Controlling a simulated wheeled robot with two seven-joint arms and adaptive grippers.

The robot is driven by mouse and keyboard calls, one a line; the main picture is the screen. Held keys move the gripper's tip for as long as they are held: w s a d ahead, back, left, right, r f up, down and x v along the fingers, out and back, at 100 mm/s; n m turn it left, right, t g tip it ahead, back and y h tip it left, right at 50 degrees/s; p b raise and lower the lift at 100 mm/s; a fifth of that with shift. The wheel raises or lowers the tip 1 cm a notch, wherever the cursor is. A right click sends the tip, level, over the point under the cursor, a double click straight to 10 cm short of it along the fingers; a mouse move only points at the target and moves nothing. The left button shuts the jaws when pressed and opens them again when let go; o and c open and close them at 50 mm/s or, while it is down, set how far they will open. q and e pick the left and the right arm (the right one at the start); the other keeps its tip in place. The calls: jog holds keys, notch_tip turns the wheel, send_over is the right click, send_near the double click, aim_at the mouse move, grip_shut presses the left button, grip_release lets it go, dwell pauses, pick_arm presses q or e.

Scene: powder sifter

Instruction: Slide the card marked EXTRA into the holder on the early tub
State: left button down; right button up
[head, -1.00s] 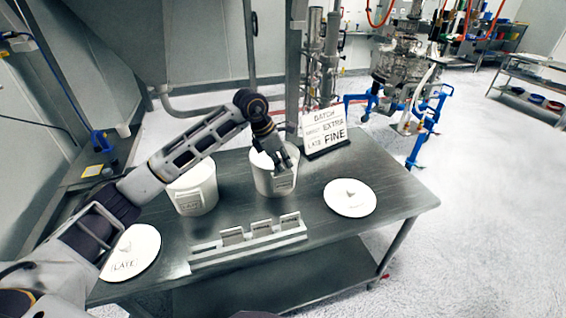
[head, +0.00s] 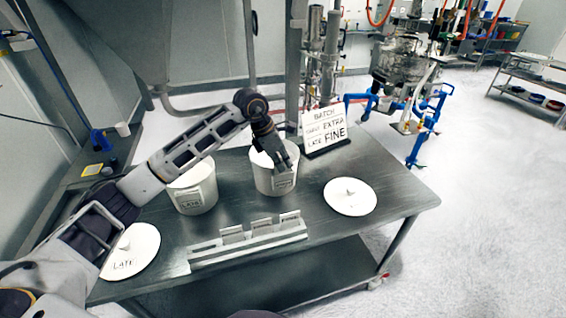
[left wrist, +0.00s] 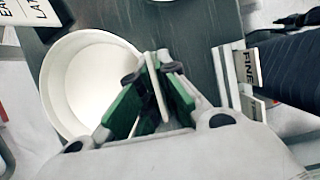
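The early tub (head: 262,184) is the white open tub at the right on the table; it also shows in the left wrist view (left wrist: 62,95). A small plate, its holder or a card (head: 284,183), shows on its front; I cannot tell which. My left gripper (head: 284,160) is at the tub's front rim. In the left wrist view, its green-padded fingers close on a thin pale card (left wrist: 157,85), seen edge-on beside the tub. The card's lettering is hidden, and I cannot tell whether it is in the holder. My right gripper is not in view.
The LATE tub (head: 193,193) stands to the left. A grey rack (head: 215,254) in front holds several cards, one marked FINE (left wrist: 247,68). Lids lie left (head: 135,248) and right (head: 350,197). The batch sign (head: 325,132) stands behind, pairing EXTRA with early.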

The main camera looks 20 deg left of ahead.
pick_arm(q)
jog(key=shift+f+b, duration=0.35)
jog(key=shift+f, duration=0.2)
jog(key=c, duration=1.6)
grip_release()
jog(key=shift+o, duration=0.2)
jog(key=v, duration=1.2)
